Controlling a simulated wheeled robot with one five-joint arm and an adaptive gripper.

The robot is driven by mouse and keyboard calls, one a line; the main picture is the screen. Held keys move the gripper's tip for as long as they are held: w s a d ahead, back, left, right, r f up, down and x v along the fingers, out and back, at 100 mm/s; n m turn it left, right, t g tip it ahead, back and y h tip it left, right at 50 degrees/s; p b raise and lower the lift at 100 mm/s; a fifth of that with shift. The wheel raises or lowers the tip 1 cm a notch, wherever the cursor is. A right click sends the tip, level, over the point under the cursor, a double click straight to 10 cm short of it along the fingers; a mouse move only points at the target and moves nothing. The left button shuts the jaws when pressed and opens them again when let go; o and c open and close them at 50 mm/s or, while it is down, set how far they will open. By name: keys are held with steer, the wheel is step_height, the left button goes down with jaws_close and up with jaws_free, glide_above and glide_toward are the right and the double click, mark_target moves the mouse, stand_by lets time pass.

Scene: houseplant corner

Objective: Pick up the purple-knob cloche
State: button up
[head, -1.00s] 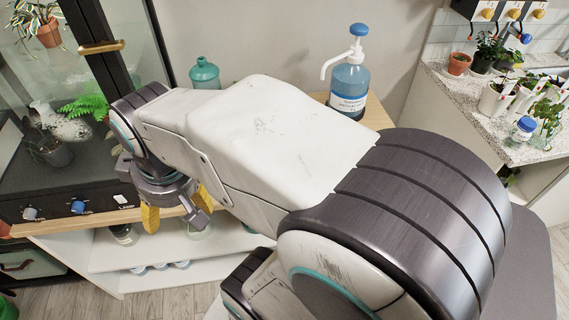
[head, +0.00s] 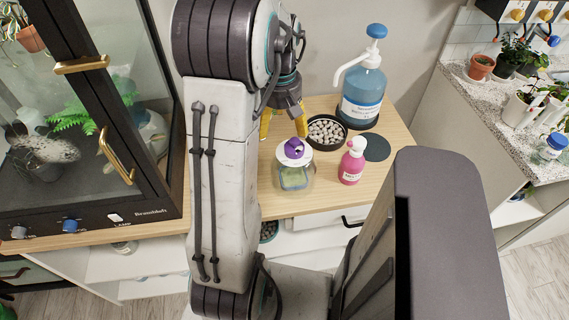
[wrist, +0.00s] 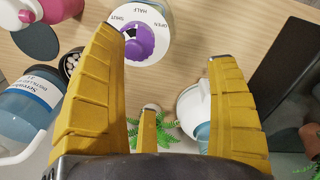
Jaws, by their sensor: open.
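The purple-knob cloche (head: 293,169) stands upright on the wooden bench top. It is a clear jar shape with a white disc and a purple knob on top, and something green shows inside. In the wrist view its white disc and purple knob (wrist: 142,38) lie at the top, beyond the tip of my left-hand yellow finger. My gripper (head: 284,122) is just behind the cloche in the head view, apart from it. In the wrist view my gripper (wrist: 168,48) is open, with nothing held between its fingers.
A pink pump bottle (head: 352,162) stands close right of the cloche. A dark dish of pebbles (head: 327,131), a dark round mat (head: 376,148) and a large blue pump bottle (head: 362,90) are behind. A glass cabinet (head: 90,190) blocks the left. The front bench is bare.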

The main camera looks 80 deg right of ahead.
mark_target(295, 139)
steer(key=shift+s+d+f, duration=0.2)
steer(key=shift+s+f, duration=0.05)
steer(key=shift+s, duration=0.35)
steer(key=shift+s+d+f, duration=0.15)
steer(key=shift+s+f, duration=0.1)
steer(key=shift+s, duration=0.3)
steer(key=shift+s+d+f, duration=0.1)
steer(key=shift+s+f, duration=0.1)
steer(key=shift+f, duration=0.1)
steer(key=shift+s+d+f, duration=0.1)
steer(key=shift+d+f, duration=0.05)
steer(key=shift+f, duration=1)
steer(key=shift+s+d+f, duration=0.1)
steer(key=shift+f, duration=1)
steer(key=shift+s+d+f, duration=0.1)
steer(key=shift+d+f, duration=0.05)
steer(key=shift+f, duration=1)
steer(key=c, duration=1.4)
